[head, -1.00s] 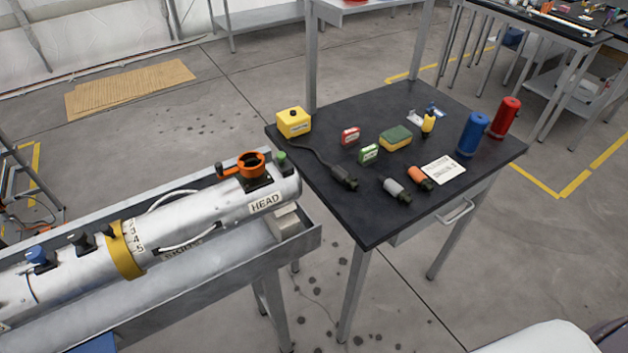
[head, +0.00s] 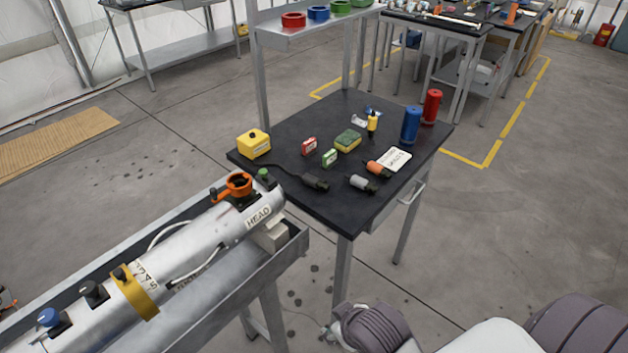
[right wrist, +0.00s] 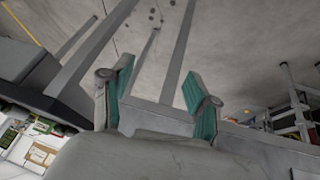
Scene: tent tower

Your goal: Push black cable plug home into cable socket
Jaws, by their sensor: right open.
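The black cable plug (head: 316,184) lies on the dark table at its near left part, at the end of a dark cable from a yellow box (head: 254,143). A silver tube marked HEAD (head: 258,216) lies in a grey trough to the left, with black, blue and green fittings on top. I cannot tell which fitting is the cable socket. My right gripper (right wrist: 160,92) shows in the right wrist view, open and empty, its green-padded fingers apart over the floor. Neither the plug nor the socket can be made out there. My left gripper is not in view.
The dark table (head: 290,195) also holds a grey plug (head: 360,184), an orange plug (head: 377,169), small boxes, a sponge (head: 348,140), a blue canister (head: 411,125) and a red canister (head: 432,107). The trough (head: 290,245) stands close to its left corner. Open floor lies right of it.

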